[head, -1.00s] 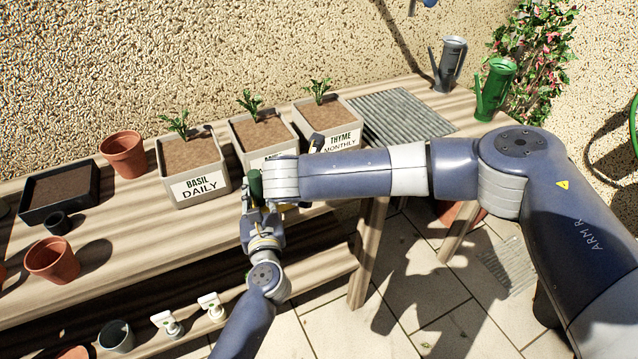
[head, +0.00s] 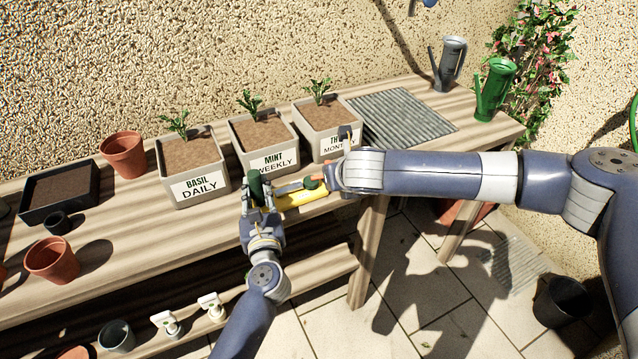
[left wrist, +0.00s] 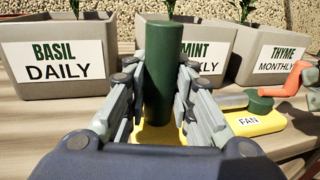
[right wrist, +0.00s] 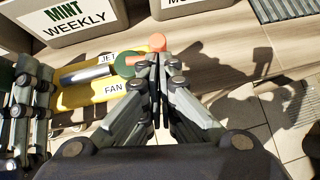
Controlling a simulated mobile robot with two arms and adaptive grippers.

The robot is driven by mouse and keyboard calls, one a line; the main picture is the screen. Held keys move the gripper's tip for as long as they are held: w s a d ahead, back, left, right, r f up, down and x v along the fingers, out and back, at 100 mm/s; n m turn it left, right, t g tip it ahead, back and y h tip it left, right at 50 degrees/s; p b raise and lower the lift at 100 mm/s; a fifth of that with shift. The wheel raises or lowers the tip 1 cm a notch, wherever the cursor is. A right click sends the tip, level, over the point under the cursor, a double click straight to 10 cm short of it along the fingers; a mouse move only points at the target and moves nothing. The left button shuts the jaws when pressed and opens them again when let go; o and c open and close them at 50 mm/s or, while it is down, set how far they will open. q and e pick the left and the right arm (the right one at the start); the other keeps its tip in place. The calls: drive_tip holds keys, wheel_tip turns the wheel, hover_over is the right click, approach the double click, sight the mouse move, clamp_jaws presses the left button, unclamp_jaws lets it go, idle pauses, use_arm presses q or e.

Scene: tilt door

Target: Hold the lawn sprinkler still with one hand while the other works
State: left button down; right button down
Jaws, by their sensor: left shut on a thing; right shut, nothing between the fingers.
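The lawn sprinkler has a yellow base (head: 303,197) with a silver tube, a green post (head: 256,187), a green knob (right wrist: 123,66) and an orange lever (right wrist: 157,42). It lies near the bench's front edge. The base carries JET and FAN labels in the right wrist view. My left gripper (head: 261,200) is shut around the upright green post, which also shows in the left wrist view (left wrist: 163,75). My right gripper (right wrist: 157,75) is shut and empty beside the orange lever. I cannot tell whether it touches the lever.
Planters marked BASIL (head: 190,170), MINT (head: 265,145) and THYME (head: 318,118) stand behind the sprinkler. Terracotta pots (head: 52,260) and a black tray (head: 60,192) are at the left. A ribbed mat (head: 402,118) and watering cans (head: 494,90) are at the right.

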use_arm(q)
drive_tip(key=shift+s+f, duration=0.1)
drive_tip(key=shift+f, duration=0.2)
use_arm(e)
drive_tip(key=n+y, duration=0.1)
drive_tip(key=w+n, duration=0.1)
drive_tip(key=shift+w+d+n+g+y, duration=0.3)
drive_tip(key=shift+d+g+y, duration=0.05)
drive_tip(key=shift+g+y, duration=0.05)
drive_tip(key=shift+w, duration=1.1)
drive_tip(key=shift+w+a, duration=0.2)
drive_tip(key=shift+w, duration=0.4)
